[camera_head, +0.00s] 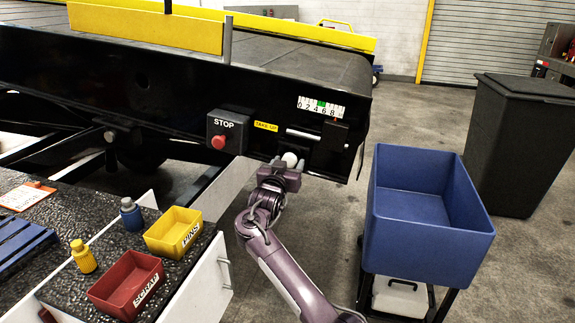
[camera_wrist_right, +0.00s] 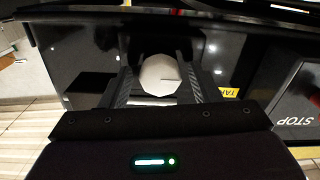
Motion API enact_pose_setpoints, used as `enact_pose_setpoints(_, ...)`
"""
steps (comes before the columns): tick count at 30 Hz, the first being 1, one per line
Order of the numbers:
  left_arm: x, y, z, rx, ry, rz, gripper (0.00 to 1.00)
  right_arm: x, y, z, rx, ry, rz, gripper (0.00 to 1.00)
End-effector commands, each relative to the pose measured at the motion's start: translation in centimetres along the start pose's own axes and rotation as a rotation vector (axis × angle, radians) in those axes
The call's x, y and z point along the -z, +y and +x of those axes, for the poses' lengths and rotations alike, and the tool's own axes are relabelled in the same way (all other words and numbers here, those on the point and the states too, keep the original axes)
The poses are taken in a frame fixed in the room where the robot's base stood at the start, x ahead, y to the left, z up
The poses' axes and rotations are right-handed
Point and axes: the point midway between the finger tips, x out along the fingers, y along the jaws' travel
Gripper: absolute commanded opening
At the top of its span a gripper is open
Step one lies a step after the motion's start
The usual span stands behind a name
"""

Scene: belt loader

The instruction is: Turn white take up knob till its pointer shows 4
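The white take-up knob (camera_head: 290,159) sticks out low on the dark side of the belt loader, and it also shows as a pale faceted disc in the right wrist view (camera_wrist_right: 160,75). My right gripper (camera_head: 280,168) is at the knob. In the wrist view its fingers (camera_wrist_right: 160,86) stand on either side of the knob; whether they press on it I cannot tell. A white scale (camera_head: 320,106) with the numbers 0 to 8 and a green patch near 4 sits above and to the right. Its pointer is too small to make out. My left gripper is out of view.
A red STOP button (camera_head: 218,142) on a grey box and a yellow label (camera_head: 266,126) sit left of the scale. A blue bin (camera_head: 425,240) stands right of my arm. A workbench with yellow (camera_head: 173,245) and red (camera_head: 112,298) trays is at the left.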

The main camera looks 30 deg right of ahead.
Motion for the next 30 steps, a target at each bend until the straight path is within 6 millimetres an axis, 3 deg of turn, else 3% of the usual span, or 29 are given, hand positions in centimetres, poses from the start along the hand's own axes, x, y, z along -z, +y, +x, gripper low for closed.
enact_pose_setpoints(1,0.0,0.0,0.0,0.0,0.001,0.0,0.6,0.0,0.0,0.0,0.0,0.0,0.0,0.49)
enact_pose_setpoints(9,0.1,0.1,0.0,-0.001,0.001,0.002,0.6,0.0,0.0,-0.1,0.001,0.0,0.0,0.17)
enact_pose_setpoints(20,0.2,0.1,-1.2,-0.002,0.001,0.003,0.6,0.2,0.0,-0.1,0.001,-0.001,-0.075,0.17)
enact_pose_setpoints(30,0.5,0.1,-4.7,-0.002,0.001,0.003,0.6,0.5,0.0,-0.1,0.002,-0.001,-0.34,0.17)
